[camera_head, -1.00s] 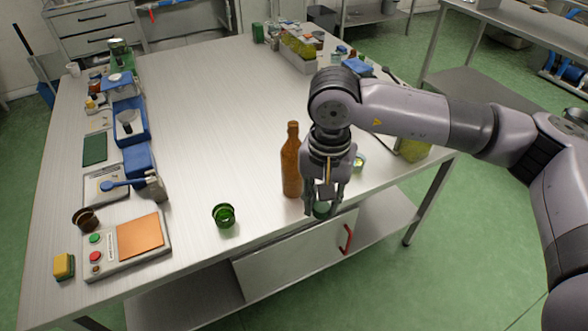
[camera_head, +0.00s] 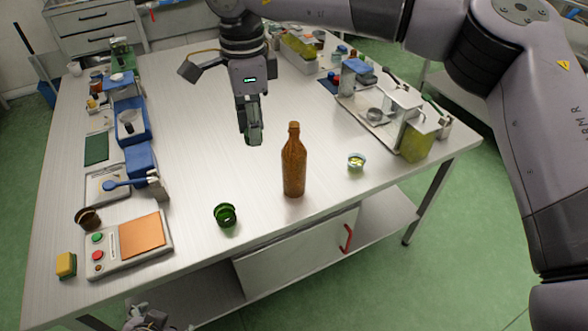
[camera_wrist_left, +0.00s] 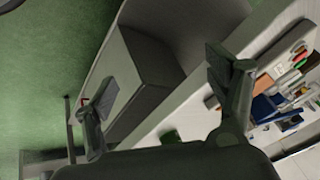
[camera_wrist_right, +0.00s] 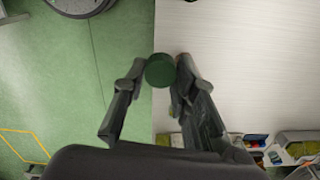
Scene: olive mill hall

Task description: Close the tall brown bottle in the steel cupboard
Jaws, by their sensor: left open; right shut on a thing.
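The tall brown bottle (camera_head: 293,165) stands upright on the steel table near its front edge, its neck clear of both grippers. My right gripper (camera_head: 252,137) is raised above the table, left of the bottle's neck in the head view. It is shut on a small dark green round cap, which shows between its fingertips in the right wrist view (camera_wrist_right: 160,71). The steel cupboard (camera_head: 295,252) with a red handle is under the table top, its door shut. My left gripper (camera_wrist_left: 160,105) is open and empty, low in front of the table; the head view shows only part of it.
A green glass cup (camera_head: 225,215) stands left of the bottle, and a small bowl (camera_head: 356,162) stands to its right. A panel with buttons and an orange pad (camera_head: 142,236) lies front left. A tray with jars (camera_head: 375,119) is at the right. The table's middle is clear.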

